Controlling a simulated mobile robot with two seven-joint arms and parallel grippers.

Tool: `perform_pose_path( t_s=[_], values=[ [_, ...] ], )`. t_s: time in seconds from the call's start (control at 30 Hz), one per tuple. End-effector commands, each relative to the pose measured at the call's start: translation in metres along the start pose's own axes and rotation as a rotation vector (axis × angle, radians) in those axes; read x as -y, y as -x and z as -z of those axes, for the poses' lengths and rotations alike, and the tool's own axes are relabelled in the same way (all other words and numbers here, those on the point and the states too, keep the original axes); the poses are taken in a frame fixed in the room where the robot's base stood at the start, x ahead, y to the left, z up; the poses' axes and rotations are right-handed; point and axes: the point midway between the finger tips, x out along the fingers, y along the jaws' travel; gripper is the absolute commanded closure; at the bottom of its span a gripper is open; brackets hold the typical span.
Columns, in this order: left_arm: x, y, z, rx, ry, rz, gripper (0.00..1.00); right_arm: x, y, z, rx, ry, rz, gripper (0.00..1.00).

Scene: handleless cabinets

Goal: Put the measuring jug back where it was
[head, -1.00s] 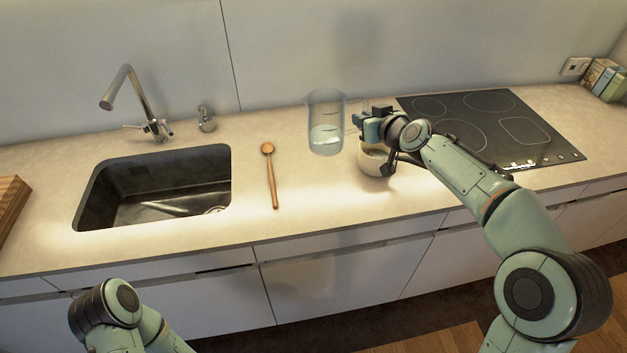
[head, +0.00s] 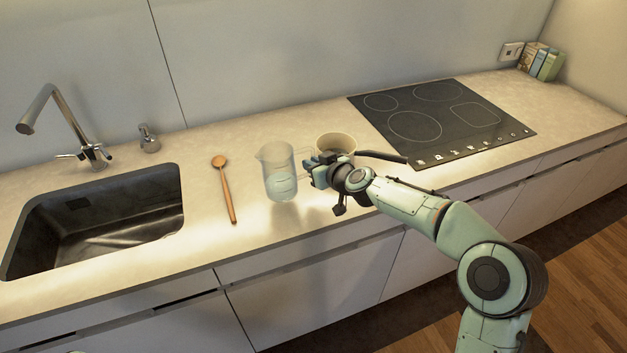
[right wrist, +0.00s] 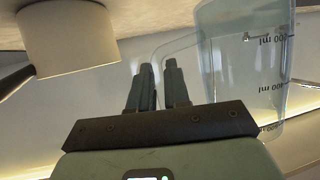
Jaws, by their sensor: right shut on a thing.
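The measuring jug (head: 279,172) is clear, with some liquid or a tinted lower part, and is upright over the counter between the wooden spoon and the saucepan. My right gripper (head: 311,173) is shut on the jug's handle from the right. In the right wrist view the clear jug (right wrist: 243,65) with its ml markings shows at the right, and its handle runs to the fingers (right wrist: 158,82). I cannot tell whether the jug's base touches the counter. My left gripper is out of view.
A cream saucepan (head: 337,140) with a dark handle stands close behind my right gripper. The wooden spoon (head: 225,190) lies left of the jug. The sink (head: 100,215) is further left, the hob (head: 440,120) to the right. Counter in front of the jug is clear.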

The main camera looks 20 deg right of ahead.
Motion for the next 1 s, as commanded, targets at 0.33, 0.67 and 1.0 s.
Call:
perform_pose_path(
  t_s=[0.33,0.67,1.0],
  values=[
    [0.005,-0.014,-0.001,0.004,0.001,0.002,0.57,-0.001,-0.014,-0.034,-0.002,-0.003,-0.001,1.00],
    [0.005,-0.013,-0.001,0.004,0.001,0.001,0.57,0.000,-0.015,-0.036,0.000,0.000,0.000,0.58],
    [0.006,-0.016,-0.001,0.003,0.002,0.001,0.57,-0.001,-0.012,-0.036,-0.001,0.001,-0.001,0.58]
  ],
)
